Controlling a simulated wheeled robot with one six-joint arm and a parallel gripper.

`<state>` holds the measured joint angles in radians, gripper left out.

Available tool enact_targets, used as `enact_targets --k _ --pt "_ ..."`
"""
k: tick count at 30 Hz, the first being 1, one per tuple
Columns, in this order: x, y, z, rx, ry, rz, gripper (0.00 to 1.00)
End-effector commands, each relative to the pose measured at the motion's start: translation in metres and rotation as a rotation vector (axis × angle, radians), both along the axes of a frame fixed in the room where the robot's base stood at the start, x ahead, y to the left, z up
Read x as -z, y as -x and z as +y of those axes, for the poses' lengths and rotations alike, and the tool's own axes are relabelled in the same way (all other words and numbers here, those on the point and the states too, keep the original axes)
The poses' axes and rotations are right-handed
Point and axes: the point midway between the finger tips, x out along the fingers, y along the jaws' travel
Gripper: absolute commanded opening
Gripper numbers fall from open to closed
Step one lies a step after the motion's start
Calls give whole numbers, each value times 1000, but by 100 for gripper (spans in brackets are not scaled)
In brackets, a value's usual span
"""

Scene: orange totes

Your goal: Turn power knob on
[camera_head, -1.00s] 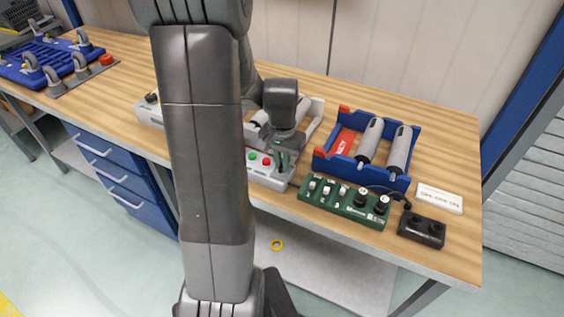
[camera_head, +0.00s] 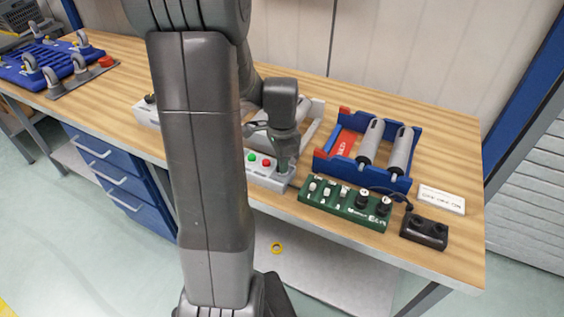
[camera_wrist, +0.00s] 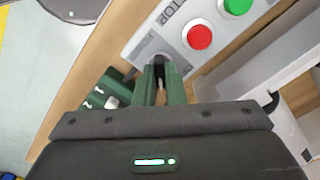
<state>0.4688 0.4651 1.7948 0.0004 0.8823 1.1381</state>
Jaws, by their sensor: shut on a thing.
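A light grey control box (camera_head: 262,174) stands near the front edge of the bench, with a green and a red button on top. In the wrist view the box (camera_wrist: 178,28) shows the red button (camera_wrist: 199,37), the green button (camera_wrist: 237,5) and the letters "TOP". My gripper (camera_head: 284,167) points down at the box's right end, beside the red button.
Right of the box lie a green panel (camera_head: 344,207) with switches and knobs, a black two-button box (camera_head: 424,231) and a white label block (camera_head: 441,200). A blue cradle (camera_head: 331,165) with grey rollers stands behind. The bench front edge is close.

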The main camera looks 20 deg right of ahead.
Motion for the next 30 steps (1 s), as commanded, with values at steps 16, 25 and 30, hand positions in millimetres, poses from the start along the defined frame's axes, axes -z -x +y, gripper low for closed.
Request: enact_targets --k 16,25,30 --pt "-1 -1 -1 59 3 -3 0" --pt "-1 -1 -1 58 2 -3 32" --pt "-1 0 0 58 1 -1 32"
